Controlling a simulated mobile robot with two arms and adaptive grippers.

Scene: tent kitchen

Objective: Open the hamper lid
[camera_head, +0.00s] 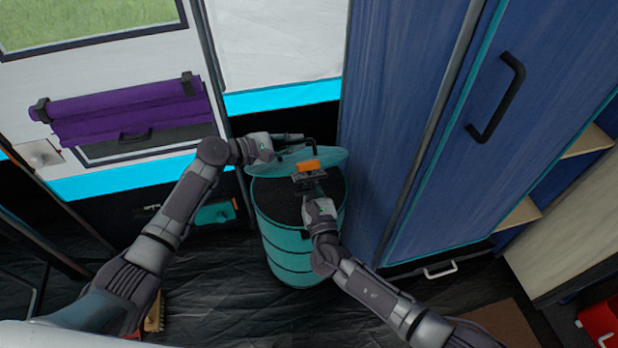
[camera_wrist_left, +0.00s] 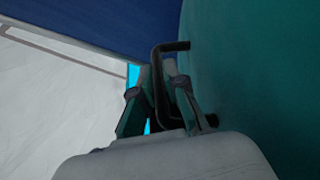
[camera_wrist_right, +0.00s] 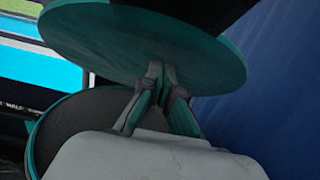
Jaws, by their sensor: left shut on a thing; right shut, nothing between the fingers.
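The teal hamper (camera_head: 290,255) stands upright on the floor, its dark inside showing at the top. Its round teal lid (camera_head: 330,158) is raised and tilted at the back of the rim, and its underside shows in the right wrist view (camera_wrist_right: 120,45). My left gripper (camera_head: 285,143) is shut on the lid's black handle, which shows between its fingers in the left wrist view (camera_wrist_left: 158,90). My right gripper (camera_head: 309,180) is shut and empty over the hamper opening. In the right wrist view its fingertips are close to the lid's underside; contact is unclear.
A tall blue cabinet (camera_head: 400,110) with a black handle stands close on the hamper's right. A white wall panel (camera_head: 275,45) is behind, and a purple roll (camera_head: 130,105) hangs at left. The dark floor (camera_head: 220,290) is mostly clear in front.

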